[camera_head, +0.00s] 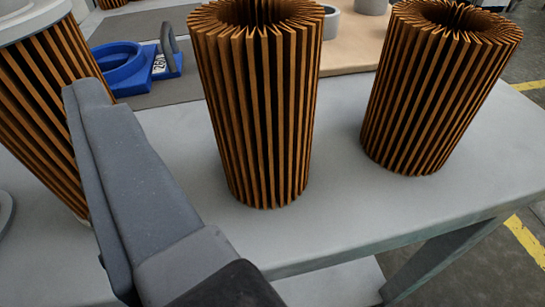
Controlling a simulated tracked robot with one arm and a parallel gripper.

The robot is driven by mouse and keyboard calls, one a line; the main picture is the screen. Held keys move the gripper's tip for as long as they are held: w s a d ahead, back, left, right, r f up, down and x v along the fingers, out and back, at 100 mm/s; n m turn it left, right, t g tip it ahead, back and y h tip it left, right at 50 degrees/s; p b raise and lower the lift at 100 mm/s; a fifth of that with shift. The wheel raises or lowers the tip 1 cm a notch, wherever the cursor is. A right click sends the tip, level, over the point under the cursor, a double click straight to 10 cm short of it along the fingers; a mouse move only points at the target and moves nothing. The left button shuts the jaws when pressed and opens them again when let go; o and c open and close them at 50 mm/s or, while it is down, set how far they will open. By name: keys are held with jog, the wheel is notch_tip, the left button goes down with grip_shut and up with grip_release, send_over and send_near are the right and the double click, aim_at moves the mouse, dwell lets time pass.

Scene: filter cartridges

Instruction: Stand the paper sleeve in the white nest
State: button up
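Brown pleated paper sleeves stand on a grey bench. One sleeve (255,110) stands upright near the middle, with its open top cut by the picture's upper edge. Another sleeve (430,95) stands to its right, near the bench edge. A pleated piece (42,105) with a pale cap (30,14) is at the left, partly hidden behind my gripper. My gripper (92,105) shows as one grey finger reaching up from the bottom. It overlaps the left piece in the picture; I cannot tell whether they touch. I cannot make out a white nest.
A blue holder (122,68) with a marked tag stands on a grey mat behind. Grey round parts (331,22) sit on a beige board (347,50) at the back. The bench top (340,205) is clear in front of and between the two sleeves. Its edge runs along the lower right.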

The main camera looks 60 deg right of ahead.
aim_at(46, 123)
jog(key=shift+h, duration=0.5)
jog(key=shift+w+d+f+b, duration=0.25)
jog(key=shift+w+d+f, duration=0.15)
jog(key=shift+w+d, duration=0.3)
jog(key=shift+w+d+f+b, duration=0.2)
jog(key=shift+w+d+f, duration=0.3)
jog(key=shift+d, duration=0.3)
jog(key=shift+w+d+f+b, duration=0.25)
jog(key=shift+w+d+f, duration=0.1)
jog(key=shift+w+d, duration=0.35)
jog(key=shift+p+x, duration=1.15)
jog(key=shift+x, duration=1.35)
jog(key=c, duration=0.9)
jog(key=shift+r+p, duration=1.95)
jog(key=shift+r, duration=0.55)
jog(key=shift+r, duration=0.1)
